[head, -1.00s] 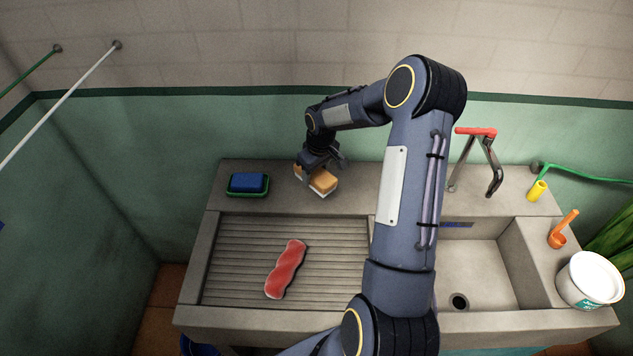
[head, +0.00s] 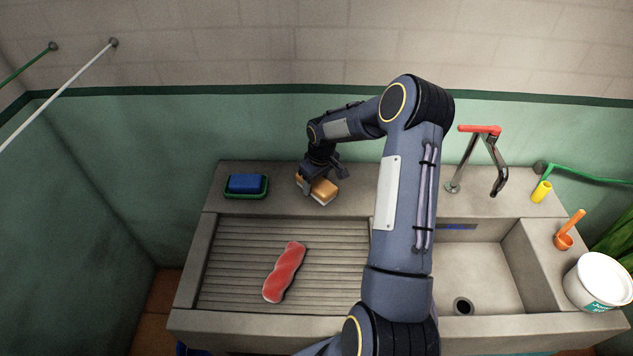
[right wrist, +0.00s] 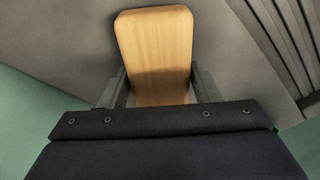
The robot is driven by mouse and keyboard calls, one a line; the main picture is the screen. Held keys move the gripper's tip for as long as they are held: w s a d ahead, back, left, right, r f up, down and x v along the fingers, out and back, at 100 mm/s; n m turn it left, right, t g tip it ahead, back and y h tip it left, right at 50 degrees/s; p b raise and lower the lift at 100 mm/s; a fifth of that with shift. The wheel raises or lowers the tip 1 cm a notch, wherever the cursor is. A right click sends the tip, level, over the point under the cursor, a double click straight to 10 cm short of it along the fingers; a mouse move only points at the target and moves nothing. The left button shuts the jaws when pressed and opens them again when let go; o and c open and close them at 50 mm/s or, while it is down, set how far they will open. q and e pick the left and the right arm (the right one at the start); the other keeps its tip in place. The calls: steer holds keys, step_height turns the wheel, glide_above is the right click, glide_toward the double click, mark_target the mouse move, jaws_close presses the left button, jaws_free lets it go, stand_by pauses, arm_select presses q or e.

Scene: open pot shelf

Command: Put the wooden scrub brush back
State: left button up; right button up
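The wooden scrub brush (head: 324,187) has a tan wooden top and a pale underside. It is at the back ledge of the sink unit, low over or on the grey surface; I cannot tell if it touches. My right gripper (right wrist: 160,92) has one finger on each long side of the brush, close against the wood, and appears shut on it. The brush block (right wrist: 155,40) sticks out beyond the fingers in the right wrist view. In the head view my right gripper (head: 322,178) covers the brush's far left end. My left gripper is not in view.
A blue sponge (head: 247,183) sits in a green dish (head: 232,194) left of the brush. A red wrapped piece (head: 284,272) lies on the ribbed drainboard (head: 235,260). The tap (head: 495,170), orange scoop (head: 564,241) and white tub (head: 598,285) are right.

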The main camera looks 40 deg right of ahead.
steer(key=o, duration=0.3)
steer(key=shift+r, duration=0.1)
